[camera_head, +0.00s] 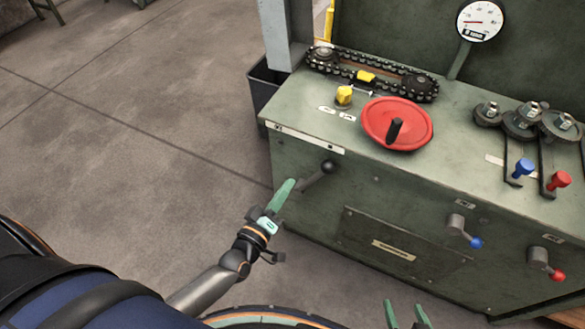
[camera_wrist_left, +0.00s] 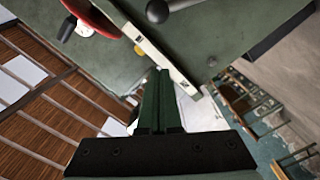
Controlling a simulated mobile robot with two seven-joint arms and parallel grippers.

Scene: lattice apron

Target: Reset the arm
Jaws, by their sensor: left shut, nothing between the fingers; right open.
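My left gripper (camera_head: 285,190) is shut and empty in the head view, in front of the left end of the green machine cabinet (camera_head: 300,167). Its tips are just left of a black-knobbed lever (camera_head: 318,175) on the cabinet's front. Whether they touch it I cannot tell. In the left wrist view the closed fingers (camera_wrist_left: 157,75) point at the cabinet edge, and the black knob (camera_wrist_left: 157,11) shows above them, apart. My right gripper (camera_head: 408,312) is open and empty at the bottom edge of the head view; its arm is out of frame.
A red handwheel (camera_head: 398,123), yellow knob (camera_head: 344,95), chain drive (camera_head: 372,72) and gauge (camera_head: 480,20) are on the cabinet. Blue (camera_head: 475,242) and red (camera_head: 556,274) levers stick out from its front. A dark bin (camera_head: 263,88) stands behind its left end.

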